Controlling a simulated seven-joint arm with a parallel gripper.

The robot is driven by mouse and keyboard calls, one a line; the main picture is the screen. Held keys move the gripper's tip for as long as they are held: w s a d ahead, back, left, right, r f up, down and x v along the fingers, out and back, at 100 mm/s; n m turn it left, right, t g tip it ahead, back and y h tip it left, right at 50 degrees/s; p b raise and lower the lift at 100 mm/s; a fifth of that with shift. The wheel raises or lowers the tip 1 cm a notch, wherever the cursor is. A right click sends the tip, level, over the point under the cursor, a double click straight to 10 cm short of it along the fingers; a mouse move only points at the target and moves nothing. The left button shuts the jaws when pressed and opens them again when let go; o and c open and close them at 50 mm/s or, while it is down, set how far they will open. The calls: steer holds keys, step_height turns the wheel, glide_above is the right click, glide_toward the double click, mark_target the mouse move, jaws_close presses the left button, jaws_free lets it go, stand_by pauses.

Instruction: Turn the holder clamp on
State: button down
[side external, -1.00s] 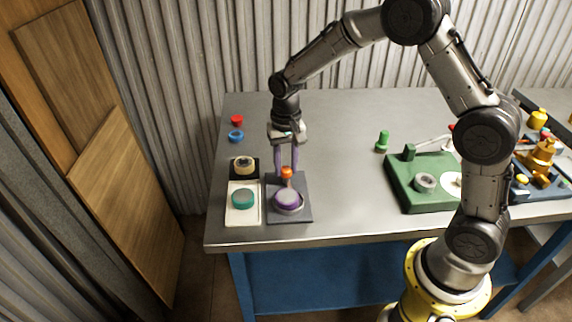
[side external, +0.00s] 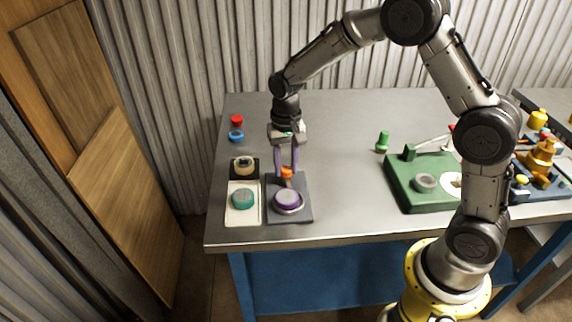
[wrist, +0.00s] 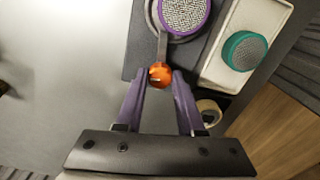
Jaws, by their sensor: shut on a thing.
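The holder is a dark grey plate (side external: 304,212) with a round purple-rimmed piece (side external: 288,199) seated in a ring. Its clamp lever ends in an orange knob (side external: 287,173) at the plate's far side. In the wrist view the orange knob (wrist: 160,76) sits at the end of a grey lever (wrist: 162,45) leading to the ring. My gripper (side external: 287,170) points down with its purple fingers at the knob. In the wrist view my gripper (wrist: 160,80) has a fingertip on each side of the knob and is shut on it. The fingertips partly hide the knob.
A white tray (side external: 232,218) with a teal round piece (side external: 243,199) lies left of the holder. A dark base with a cream ring (side external: 243,164) is behind it. Red (side external: 237,119) and blue (side external: 236,135) pieces stand farther back. A green fixture (side external: 404,199) is right; table between is clear.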

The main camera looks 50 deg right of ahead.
mark_target(286, 168)
stand_by(0.3)
steer(key=c, duration=0.5)
jaws_free()
step_height(286, 168, up, 14)
steer(key=shift+f, duration=0.1)
